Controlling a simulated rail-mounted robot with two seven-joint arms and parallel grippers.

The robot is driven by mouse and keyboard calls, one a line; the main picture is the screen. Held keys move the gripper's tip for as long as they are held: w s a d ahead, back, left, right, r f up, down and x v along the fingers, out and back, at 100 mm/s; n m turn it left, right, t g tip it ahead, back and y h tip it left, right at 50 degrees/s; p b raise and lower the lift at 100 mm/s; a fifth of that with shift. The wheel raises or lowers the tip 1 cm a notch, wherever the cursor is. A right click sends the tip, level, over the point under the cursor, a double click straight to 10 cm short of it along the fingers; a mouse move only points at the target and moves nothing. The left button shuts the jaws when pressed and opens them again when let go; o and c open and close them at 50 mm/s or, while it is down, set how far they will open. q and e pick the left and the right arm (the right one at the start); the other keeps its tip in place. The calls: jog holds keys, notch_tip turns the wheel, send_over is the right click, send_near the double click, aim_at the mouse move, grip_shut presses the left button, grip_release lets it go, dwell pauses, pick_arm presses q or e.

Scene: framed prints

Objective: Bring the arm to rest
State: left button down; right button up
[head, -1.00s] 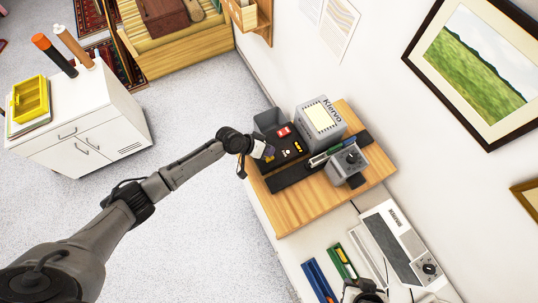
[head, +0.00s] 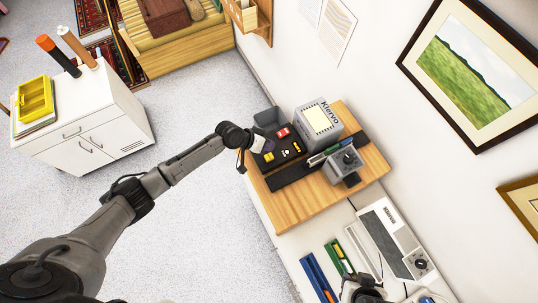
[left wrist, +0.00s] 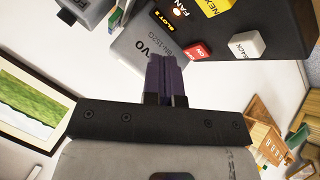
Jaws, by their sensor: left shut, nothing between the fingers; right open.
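My left arm reaches in from the left, and its gripper (head: 258,145) is over the near left edge of a wooden shelf (head: 300,208), beside a black button panel (head: 283,150). In the left wrist view its dark purple fingers (left wrist: 167,75) are together with nothing between them. The panel (left wrist: 265,15), with red, yellow and white buttons, shows beyond them; whether they touch it cannot be told. My right gripper (head: 362,290) shows only partly at the bottom edge, open, near the lower white surface; its fingertips are hard to make out.
The shelf also holds a grey Kiervo box (head: 318,122) and a grey knobbed device (head: 343,163). A white device (head: 397,240) and blue and green trays (head: 318,278) lie below. A white cabinet (head: 85,130) stands left. Framed prints (head: 475,65) hang right. Floor between is clear.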

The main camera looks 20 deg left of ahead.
dwell(0.6)
pick_arm(q)
jog(key=shift+s+f, duration=0.15)
jog(key=shift+s, duration=0.1)
jog(key=shift+s+a+f+m+g+y, duration=0.25)
jog(key=shift+s+m+g+y, duration=0.1)
jog(key=shift+s+g+y, duration=0.1)
jog(key=shift+s+a+f+m+g+y, duration=0.15)
jog(key=shift+s+a+m+g+y, duration=0.1)
jog(key=shift+s+m+g+y, duration=0.15)
notch_tip(320, 180, up, 13)
jog(key=m+t+y, duration=0.3)
jog(key=y, duration=0.1)
jog(key=s+a+r+n+t+y, duration=0.2)
jog(key=s+a+r+n, duration=0.1)
jog(key=s+r, duration=0.4)
jog(key=s+f+g, duration=0.1)
jog(key=s+f, duration=0.2)
jog(key=s, duration=0.4)
jog(key=s+a+f+n+g, duration=0.1)
jog(key=s+f+g, duration=0.1)
jog(key=s+f, duration=0.2)
jog(key=s+a+f+n+g, duration=0.1)
jog(key=s+f, duration=0.3)
jog(key=s, duration=0.7)
jog(key=shift+p, duration=0.3)
